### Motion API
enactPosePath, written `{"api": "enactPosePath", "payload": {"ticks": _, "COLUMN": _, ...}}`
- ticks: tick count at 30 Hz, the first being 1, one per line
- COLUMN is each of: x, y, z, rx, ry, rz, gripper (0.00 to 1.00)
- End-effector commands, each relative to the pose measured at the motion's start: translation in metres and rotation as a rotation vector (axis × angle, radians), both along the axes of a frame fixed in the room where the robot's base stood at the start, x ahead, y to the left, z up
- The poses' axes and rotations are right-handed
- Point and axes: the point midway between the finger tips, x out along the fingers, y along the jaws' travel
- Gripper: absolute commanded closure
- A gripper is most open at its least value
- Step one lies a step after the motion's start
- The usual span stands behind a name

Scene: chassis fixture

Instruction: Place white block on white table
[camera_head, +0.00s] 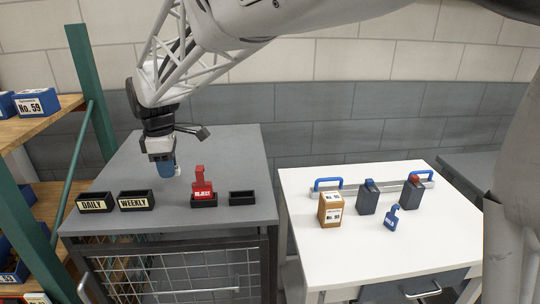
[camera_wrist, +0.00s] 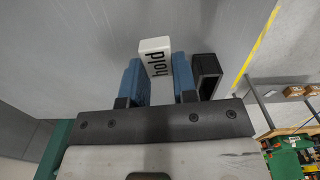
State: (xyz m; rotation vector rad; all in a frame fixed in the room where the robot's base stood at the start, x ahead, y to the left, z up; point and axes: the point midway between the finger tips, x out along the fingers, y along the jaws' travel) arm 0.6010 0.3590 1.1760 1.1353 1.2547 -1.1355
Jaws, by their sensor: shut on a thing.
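My gripper (camera_head: 163,168) hangs above the back left of the grey table. It also shows in the wrist view (camera_wrist: 158,85), its two blue fingers shut on a white block (camera_wrist: 156,55). The block has the word "hold" in black on its face and sticks out past the fingertips. In the head view the blue fingers mostly hide the block. Whether its lower end touches the tabletop I cannot tell. The white table (camera_head: 330,256) stands to the right, apart from the gripper, with its front and left top bare.
The grey table (camera_head: 215,150) carries black trays marked DAILY (camera_head: 95,203) and WEEKLY (camera_head: 136,201), a red REJECT block (camera_head: 202,187) in a tray, and an empty tray (camera_head: 242,198). The white table holds a brown box (camera_head: 331,209), dark blocks (camera_head: 368,197), a blue tag (camera_head: 392,218) and a blue-handled rail (camera_head: 345,190).

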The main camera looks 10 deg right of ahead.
Motion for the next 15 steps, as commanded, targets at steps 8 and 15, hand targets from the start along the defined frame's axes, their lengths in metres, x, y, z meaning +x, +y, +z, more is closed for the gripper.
{"api": "enactPosePath", "payload": {"ticks": 8, "x": 0.000, "y": 0.000, "z": 0.021, "rx": 0.001, "ry": -0.002, "rz": 0.000, "gripper": 0.96}}
{"api": "enactPosePath", "payload": {"ticks": 15, "x": 0.007, "y": -0.004, "z": 0.051, "rx": -0.001, "ry": 0.001, "rz": -0.004, "gripper": 0.96}}
